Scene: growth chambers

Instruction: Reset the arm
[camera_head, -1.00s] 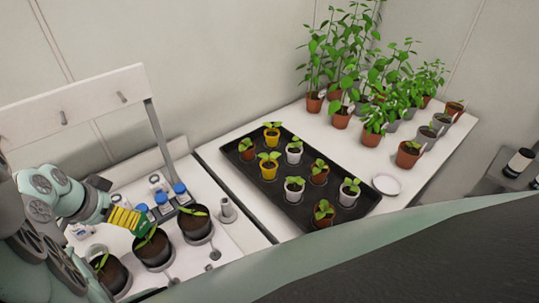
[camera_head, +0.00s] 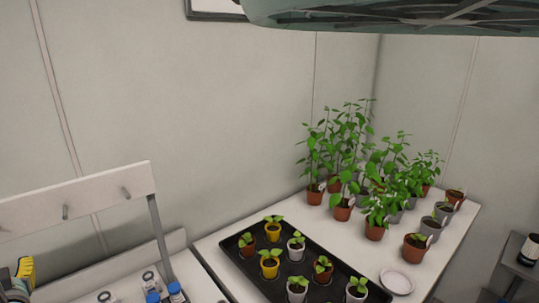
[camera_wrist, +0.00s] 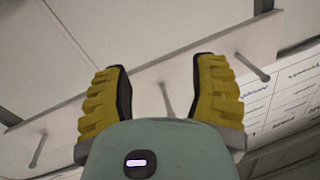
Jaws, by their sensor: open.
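My gripper (camera_wrist: 162,68) has two yellow ribbed fingers with dark inner pads. In the wrist view they stand wide apart with nothing between them. A pale board with grey pegs (camera_wrist: 165,100) lies beyond the fingers. In the head view only a small yellow part of my gripper (camera_head: 24,268) shows at the left edge, below the white peg board (camera_head: 95,203). The rest of it is cut off by the frame.
Blue-capped bottles (camera_head: 153,297) stand below the peg board. A black tray (camera_head: 232,240) of potted seedlings sits on the white table (camera_head: 212,247). Taller potted plants (camera_head: 345,160) and a white saucer (camera_head: 397,281) are behind and right. A printed sheet (camera_wrist: 285,108) shows in the wrist view.

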